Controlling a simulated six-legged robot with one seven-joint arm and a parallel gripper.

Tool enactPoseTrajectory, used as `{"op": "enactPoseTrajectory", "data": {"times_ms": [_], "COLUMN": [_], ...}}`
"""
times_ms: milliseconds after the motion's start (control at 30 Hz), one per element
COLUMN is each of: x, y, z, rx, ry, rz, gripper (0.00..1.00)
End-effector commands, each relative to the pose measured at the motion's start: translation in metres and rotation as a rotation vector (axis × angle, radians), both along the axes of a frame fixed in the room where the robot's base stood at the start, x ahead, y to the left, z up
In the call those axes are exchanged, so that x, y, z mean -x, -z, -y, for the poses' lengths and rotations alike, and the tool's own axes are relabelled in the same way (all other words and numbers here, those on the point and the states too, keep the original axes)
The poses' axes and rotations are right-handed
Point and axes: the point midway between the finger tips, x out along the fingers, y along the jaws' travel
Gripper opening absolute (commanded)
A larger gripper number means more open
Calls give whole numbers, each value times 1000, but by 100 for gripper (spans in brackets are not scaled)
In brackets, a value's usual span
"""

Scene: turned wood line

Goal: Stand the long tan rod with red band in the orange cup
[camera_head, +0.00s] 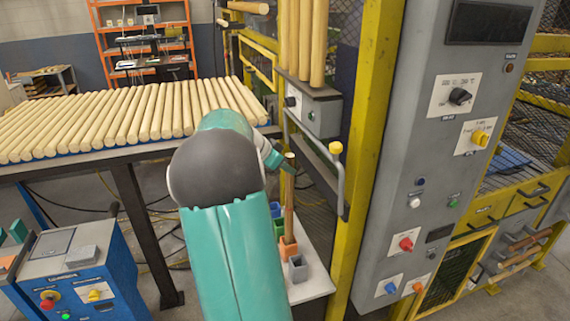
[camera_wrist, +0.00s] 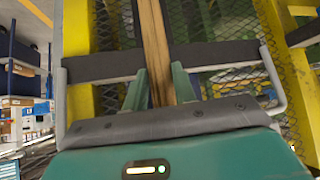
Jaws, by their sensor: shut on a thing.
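The long tan rod (camera_head: 289,205) is upright in the head view, its pale top end just above my gripper (camera_head: 286,166). Its lower end meets the orange cup (camera_head: 288,249) and appears to be inside the cup's mouth; whether it touches the bottom is hidden. In the wrist view the rod (camera_wrist: 154,45) runs between the two green fingers of my gripper (camera_wrist: 159,88), which are shut on it. I cannot make out a red band in either view.
A grey cup (camera_head: 298,269) stands in front of the orange cup, and green (camera_head: 279,229) and blue (camera_head: 275,210) cups stand behind. A yellow post (camera_head: 359,150) and grey control cabinet (camera_head: 432,150) are close on the right. Pale rods cover the table (camera_head: 95,160) at left.

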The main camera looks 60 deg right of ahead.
Motion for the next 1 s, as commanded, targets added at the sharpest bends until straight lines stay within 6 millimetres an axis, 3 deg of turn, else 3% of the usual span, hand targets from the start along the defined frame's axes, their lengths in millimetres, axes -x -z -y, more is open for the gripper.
{"op": "enactPoseTrajectory", "data": {"times_ms": [1000], "x": [0], "y": [30], "z": [0], "rx": [1], "ry": [0], "rz": [0], "gripper": [0]}}
